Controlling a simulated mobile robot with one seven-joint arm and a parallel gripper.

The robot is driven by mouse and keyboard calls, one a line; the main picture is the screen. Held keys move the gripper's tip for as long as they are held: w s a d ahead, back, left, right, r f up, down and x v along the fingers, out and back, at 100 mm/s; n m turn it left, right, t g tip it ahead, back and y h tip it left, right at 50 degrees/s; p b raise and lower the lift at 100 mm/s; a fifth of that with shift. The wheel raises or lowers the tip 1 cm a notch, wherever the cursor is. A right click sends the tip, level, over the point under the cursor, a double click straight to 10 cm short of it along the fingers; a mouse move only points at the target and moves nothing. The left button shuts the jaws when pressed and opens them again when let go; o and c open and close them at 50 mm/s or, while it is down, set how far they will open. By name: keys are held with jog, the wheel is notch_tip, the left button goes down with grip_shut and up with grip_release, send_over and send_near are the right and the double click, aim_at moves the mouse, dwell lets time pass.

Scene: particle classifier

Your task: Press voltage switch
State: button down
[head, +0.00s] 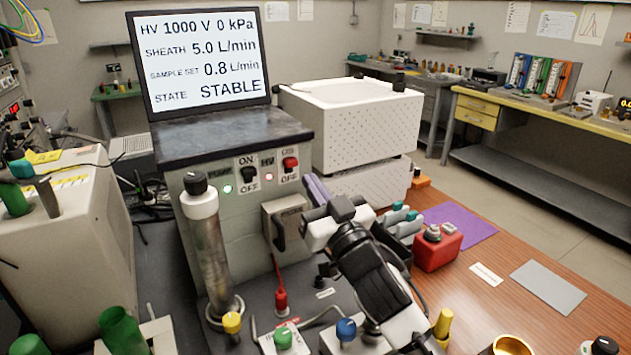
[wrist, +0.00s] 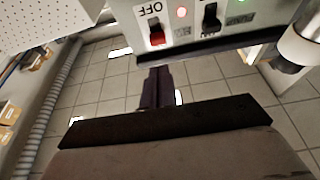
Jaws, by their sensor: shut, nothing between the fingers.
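The voltage switch is the red rocker (head: 290,164) marked HV on the grey cabinet's front panel, with ON above it and OFF below. It also shows in the wrist view (wrist: 157,34), upside down. A small HV lamp (head: 268,174) glows red beside it. My gripper (head: 309,180) is below and right of the switch in the head view. In the wrist view my dark fingers (wrist: 159,70) are closed together, empty, and point toward the red switch with a visible gap. The rocker's exact tilt is hard to tell.
The black pump switch (head: 248,176) with its green lamp (head: 227,189) is left of the voltage switch. A metal cylinder (head: 210,250) stands farther left. The screen (head: 200,60) reads HV 1000 V and STABLE. A red container (head: 437,250) sits on the bench at right.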

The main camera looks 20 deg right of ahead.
aim_at(290, 162)
jog(key=p+x, duration=0.3)
jog(key=x, duration=0.4)
jog(key=shift+w, duration=0.1)
